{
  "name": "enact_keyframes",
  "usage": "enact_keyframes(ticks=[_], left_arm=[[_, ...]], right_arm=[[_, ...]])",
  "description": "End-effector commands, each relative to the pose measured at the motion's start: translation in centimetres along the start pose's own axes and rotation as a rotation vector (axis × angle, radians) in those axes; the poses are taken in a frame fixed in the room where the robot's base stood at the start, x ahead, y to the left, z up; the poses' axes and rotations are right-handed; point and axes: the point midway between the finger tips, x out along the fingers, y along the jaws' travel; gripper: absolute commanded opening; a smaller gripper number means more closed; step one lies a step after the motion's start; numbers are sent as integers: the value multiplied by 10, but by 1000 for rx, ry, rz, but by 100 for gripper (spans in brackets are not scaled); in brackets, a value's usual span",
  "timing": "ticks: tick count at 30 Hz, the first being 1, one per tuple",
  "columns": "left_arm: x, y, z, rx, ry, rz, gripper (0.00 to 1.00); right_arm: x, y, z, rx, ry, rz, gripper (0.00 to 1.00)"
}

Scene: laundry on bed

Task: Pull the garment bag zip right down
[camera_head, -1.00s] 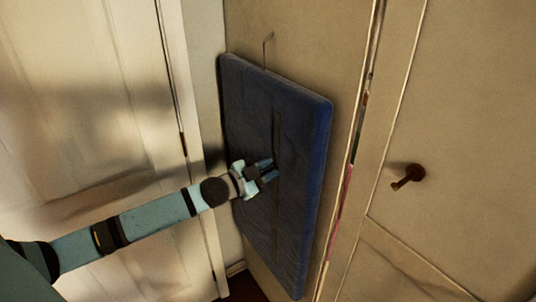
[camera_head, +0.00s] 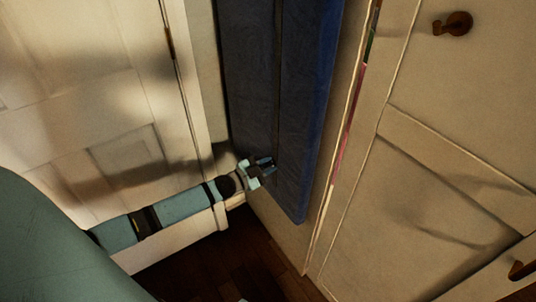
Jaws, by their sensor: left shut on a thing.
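The dark blue garment bag (camera_head: 300,110) hangs flat against a pale panel, and its top is out of view. Its zip line (camera_head: 278,80) runs down the front as a thin dark strip. My left gripper (camera_head: 268,168) is at the lower part of the bag, at the zip line, a little above the bag's bottom edge. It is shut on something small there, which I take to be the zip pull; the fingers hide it. My right gripper is not in view.
A white panelled door (camera_head: 80,90) stands to the left. A cream cupboard door (camera_head: 450,170) with a dark knob (camera_head: 456,23) is close on the right. Dark wooden floor (camera_head: 215,265) shows below. A narrow gap beside the cupboard shows coloured items.

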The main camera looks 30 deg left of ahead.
Motion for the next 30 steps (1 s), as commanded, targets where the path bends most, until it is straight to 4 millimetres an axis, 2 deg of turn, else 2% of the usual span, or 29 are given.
enact_keyframes(ticks=[1,3,10,16,28,29,30], left_arm=[[0,14,20,1,-2,1,0],[0,24,35,1,-2,1,0],[0,45,67,0,-1,0,0],[0,52,78,1,0,1,0],[-1,54,80,1,-3,2,0],[-1,54,80,1,-4,2,29],[-1,54,80,1,-4,2,38]], right_arm=[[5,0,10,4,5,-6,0],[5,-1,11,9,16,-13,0],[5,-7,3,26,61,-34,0],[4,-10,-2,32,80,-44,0],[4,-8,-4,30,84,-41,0],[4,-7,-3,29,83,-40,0],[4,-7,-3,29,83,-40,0]])
